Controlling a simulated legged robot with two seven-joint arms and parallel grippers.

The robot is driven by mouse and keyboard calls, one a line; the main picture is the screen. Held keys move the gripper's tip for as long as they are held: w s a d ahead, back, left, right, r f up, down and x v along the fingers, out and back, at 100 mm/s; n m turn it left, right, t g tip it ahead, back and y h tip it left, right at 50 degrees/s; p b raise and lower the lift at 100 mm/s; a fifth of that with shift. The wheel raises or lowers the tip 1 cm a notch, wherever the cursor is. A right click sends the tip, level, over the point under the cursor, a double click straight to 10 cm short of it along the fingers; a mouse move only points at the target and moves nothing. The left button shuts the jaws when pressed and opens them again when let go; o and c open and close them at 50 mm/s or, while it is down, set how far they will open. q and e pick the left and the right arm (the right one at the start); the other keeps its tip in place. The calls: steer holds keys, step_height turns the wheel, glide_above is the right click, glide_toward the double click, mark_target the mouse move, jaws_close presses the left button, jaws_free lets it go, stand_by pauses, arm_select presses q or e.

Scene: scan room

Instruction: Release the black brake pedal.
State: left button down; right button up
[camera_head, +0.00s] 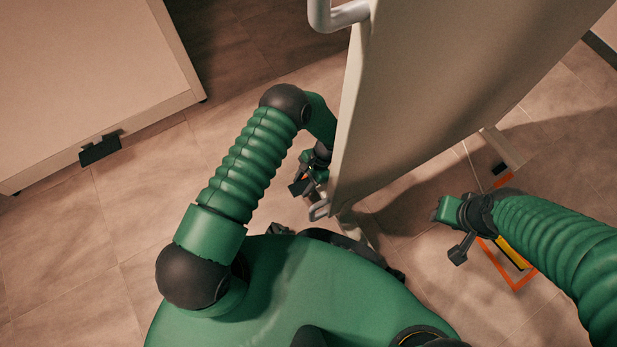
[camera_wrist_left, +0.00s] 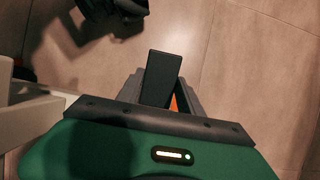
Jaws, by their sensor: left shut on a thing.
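In the left wrist view a black, block-shaped pedal (camera_wrist_left: 161,74) stands between the two dark fingers of my left gripper (camera_wrist_left: 160,92). The gripper is shut on it. A small patch of orange shows beside the pedal's right side. In the head view my left gripper (camera_head: 312,178) is low beside the left edge of a large pale bed panel (camera_head: 440,80); its grip is too small to make out there. My right gripper (camera_head: 450,232) hangs to the right of the panel, away from the pedal; its jaw opening is unclear.
A white rail (camera_head: 340,14) sticks out at the panel's upper left. Another pale bed or cabinet (camera_head: 90,70) with a black pedal (camera_head: 100,149) stands at the left. An orange and yellow frame (camera_head: 508,262) lies below my right arm. Tiled floor (camera_head: 90,250) is clear at lower left.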

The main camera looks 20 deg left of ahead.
arm_select(q)
steer(key=shift+a, duration=0.1)
steer(key=shift+d+r+g+y, duration=0.1)
steer(key=shift+d+g+y, duration=0.1)
steer(key=shift+g+y, duration=0.1)
steer(key=c, duration=0.8)
jaws_free()
steer(key=shift+o, duration=0.2)
steer(key=shift+w+r, duration=0.1)
steer(key=p+v, duration=0.6)
steer(key=v, duration=1)
steer(key=shift+r+p, duration=0.2)
steer(key=shift+p, duration=0.15)
